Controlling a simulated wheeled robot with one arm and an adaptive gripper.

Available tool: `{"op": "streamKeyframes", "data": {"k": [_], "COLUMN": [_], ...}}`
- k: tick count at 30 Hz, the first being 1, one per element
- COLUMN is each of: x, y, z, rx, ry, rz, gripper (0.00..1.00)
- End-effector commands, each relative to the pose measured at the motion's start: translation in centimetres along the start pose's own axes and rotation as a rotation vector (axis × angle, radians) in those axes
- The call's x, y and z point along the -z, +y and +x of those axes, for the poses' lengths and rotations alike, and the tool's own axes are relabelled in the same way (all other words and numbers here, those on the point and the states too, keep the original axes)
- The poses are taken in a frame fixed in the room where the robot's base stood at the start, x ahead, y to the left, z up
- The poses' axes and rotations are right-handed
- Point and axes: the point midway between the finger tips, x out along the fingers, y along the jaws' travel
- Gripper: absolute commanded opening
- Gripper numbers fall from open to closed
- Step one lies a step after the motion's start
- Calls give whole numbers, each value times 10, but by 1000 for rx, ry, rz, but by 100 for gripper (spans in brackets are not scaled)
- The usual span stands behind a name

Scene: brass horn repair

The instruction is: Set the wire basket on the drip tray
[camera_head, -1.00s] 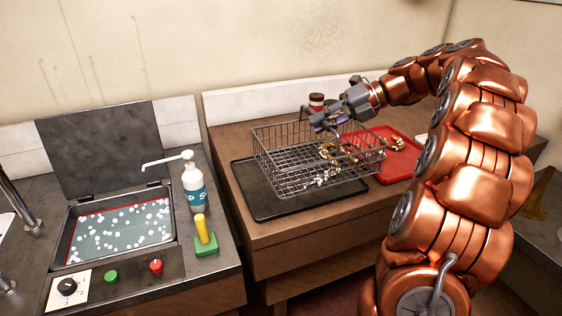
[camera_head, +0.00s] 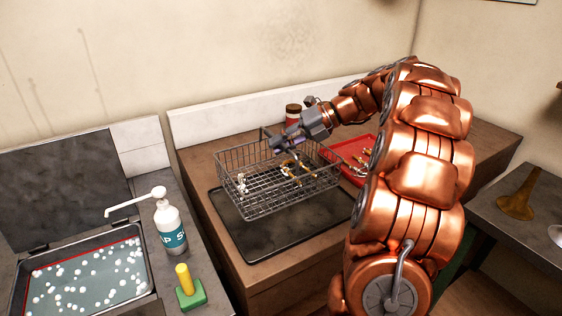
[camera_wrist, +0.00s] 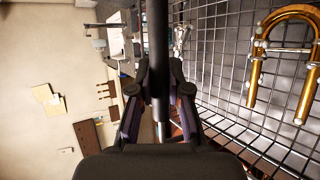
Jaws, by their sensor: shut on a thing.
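The wire basket (camera_head: 262,208), a dark grid with brass and silvery parts inside, hangs from my gripper (camera_head: 279,144) over the black drip tray (camera_head: 290,240). It looks roughly level and lies toward the tray's back, leaving a bare strip in front. I cannot tell how large the gap beneath it is. My gripper is shut on the basket's dark handle bar. In the wrist view, that bar runs between my gripper's fingers (camera_wrist: 160,88), with the basket's mesh (camera_wrist: 225,75) and a curved brass piece at right. The tray's far part is hidden behind the basket.
A red tray (camera_head: 352,150) with brass parts lies to the right, near my arm. A dark jar (camera_head: 293,112) stands behind the basket. At left are a soap bottle (camera_head: 170,228), a yellow-handled green block (camera_head: 188,288) and an open bath (camera_head: 85,275).

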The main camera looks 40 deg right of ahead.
Motion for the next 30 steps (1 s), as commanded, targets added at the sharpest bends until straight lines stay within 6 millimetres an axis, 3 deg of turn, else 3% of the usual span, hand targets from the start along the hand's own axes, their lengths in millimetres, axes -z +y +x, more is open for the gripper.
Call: {"op": "streamKeyframes", "data": {"k": [13, 25, 26, 30], "x": [9, 10, 10, 10], "y": [-35, -39, -40, -40], "z": [20, 22, 22, 22], "rx": [0, -1, 1, 1], "ry": [-3, -3, -2, -2], "rz": [3, 1, 1, 1], "gripper": [0, 0, 20, 34]}}
